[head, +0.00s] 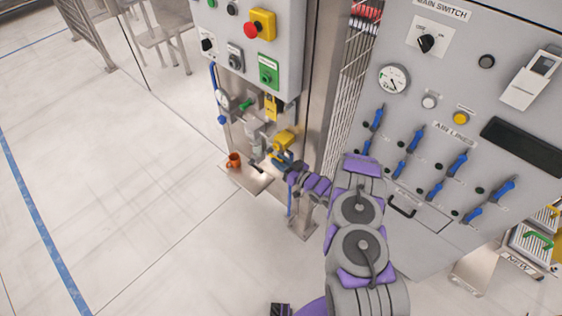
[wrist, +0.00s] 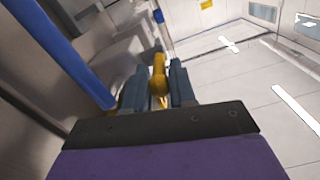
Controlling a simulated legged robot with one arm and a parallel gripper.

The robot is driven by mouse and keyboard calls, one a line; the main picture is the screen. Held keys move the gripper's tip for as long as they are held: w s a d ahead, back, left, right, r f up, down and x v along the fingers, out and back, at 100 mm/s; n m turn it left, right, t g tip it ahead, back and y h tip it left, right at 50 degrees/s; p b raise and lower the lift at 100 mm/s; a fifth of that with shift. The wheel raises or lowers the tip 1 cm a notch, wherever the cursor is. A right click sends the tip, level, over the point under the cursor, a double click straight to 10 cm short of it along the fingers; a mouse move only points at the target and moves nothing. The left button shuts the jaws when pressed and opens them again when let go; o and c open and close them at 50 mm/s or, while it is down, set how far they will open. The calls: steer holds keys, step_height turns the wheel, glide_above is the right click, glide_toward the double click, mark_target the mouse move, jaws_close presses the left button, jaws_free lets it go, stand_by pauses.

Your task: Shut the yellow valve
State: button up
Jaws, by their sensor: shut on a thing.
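The yellow valve (head: 284,138) is on the pipework below the grey control box in the head view. My gripper (head: 281,160) reaches it from the front right. In the wrist view the yellow valve handle (wrist: 159,78) stands between the two blue-grey fingers of my gripper (wrist: 160,88), one finger on each side. My gripper is shut on this handle. The valve's body and the far ends of the fingers are partly hidden, and the handle's exact angle to the pipe is hard to tell.
An orange mug (head: 233,160) stands on a small metal shelf (head: 250,182) left of my gripper. The control box (head: 236,82) hangs above. A grey panel with blue levers (head: 461,164) is to the right. A blue pipe (wrist: 62,52) runs close by on the left. The floor at left is clear.

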steer(key=shift+a, duration=0.1)
jaws_close()
steer(key=shift+w, duration=0.1)
steer(key=r+h+p, duration=0.1)
steer(key=p, duration=0.2)
steer(key=shift+r+g, duration=0.15)
steer(key=shift+g, duration=0.15)
steer(key=shift+w+r+g+h+p, duration=0.1)
steer(key=shift+r+g+h+p, duration=0.2)
steer(key=shift+g+h+p, duration=0.55)
steer(key=shift+f+t, duration=0.1)
steer(key=shift+t, duration=0.15)
steer(key=shift+o, duration=2.4)
jaws_free()
